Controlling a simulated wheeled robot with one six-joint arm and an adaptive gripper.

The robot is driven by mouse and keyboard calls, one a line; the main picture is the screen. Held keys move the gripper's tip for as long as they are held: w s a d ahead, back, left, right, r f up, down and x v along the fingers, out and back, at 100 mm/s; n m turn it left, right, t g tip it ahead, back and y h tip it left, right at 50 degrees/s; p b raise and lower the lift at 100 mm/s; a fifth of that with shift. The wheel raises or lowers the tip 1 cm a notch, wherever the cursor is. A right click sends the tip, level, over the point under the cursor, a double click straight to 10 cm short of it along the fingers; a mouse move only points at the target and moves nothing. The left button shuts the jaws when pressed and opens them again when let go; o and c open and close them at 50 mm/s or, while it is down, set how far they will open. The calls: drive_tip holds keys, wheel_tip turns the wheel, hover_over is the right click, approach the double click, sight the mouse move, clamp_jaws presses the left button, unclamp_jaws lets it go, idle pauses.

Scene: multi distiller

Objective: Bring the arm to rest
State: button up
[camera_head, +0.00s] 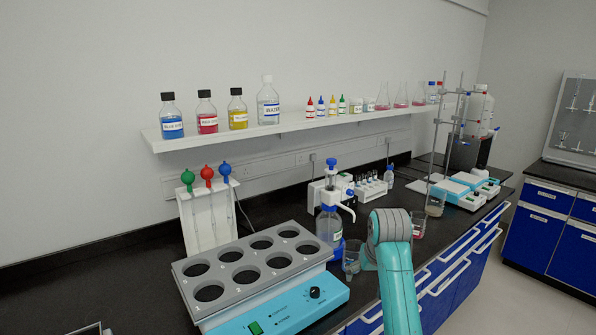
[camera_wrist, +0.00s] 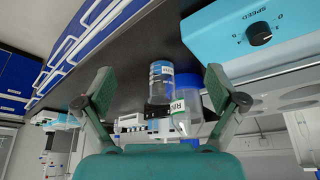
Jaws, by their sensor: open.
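My gripper (camera_wrist: 160,78) is open, its two dark fingers spread wide at left and right in the wrist view. A clear glass beaker (camera_wrist: 161,84) appears in the gap between them, farther off, with nothing gripped. In the head view my teal arm (camera_head: 397,285) reaches forward over the bench's front edge. The beaker (camera_head: 351,259) stands on the bench just left of the arm's end. A clear dispenser bottle (camera_head: 329,228) with a blue pump stands just behind the beaker.
A water bath (camera_head: 255,265) with several round holes stands at left. Pipettes (camera_head: 207,205) hang on a white stand behind it. A shelf (camera_head: 290,127) above carries bottles and flasks. Blue-white devices (camera_head: 465,190) and a retort stand are farther right. Open floor (camera_head: 490,295) lies right of the bench.

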drive_tip(key=s+f+t, duration=0.1)
drive_tip(key=s+f, duration=0.4)
drive_tip(key=f, duration=0.6)
drive_tip(key=s+f+t, duration=0.1)
drive_tip(key=s+f, duration=0.5)
drive_tip(key=f, duration=0.4)
drive_tip(key=s+f+t, duration=0.2)
drive_tip(key=s+f, duration=0.2)
drive_tip(key=s, duration=0.5)
drive_tip(key=s+f+t, duration=0.1)
drive_tip(key=s+f, duration=0.4)
drive_tip(key=s, duration=0.4)
drive_tip(key=s+r+t, duration=0.1)
drive_tip(key=s+r, duration=0.1)
drive_tip(key=s, duration=0.7)
drive_tip(key=s+r+t, duration=0.1)
drive_tip(key=s+r, duration=0.1)
drive_tip(key=s, duration=0.7)
drive_tip(key=s+r+t, duration=0.3)
drive_tip(key=s+r, duration=1.1)
drive_tip(key=s, duration=0.1)
drive_tip(key=shift+r, duration=0.4)
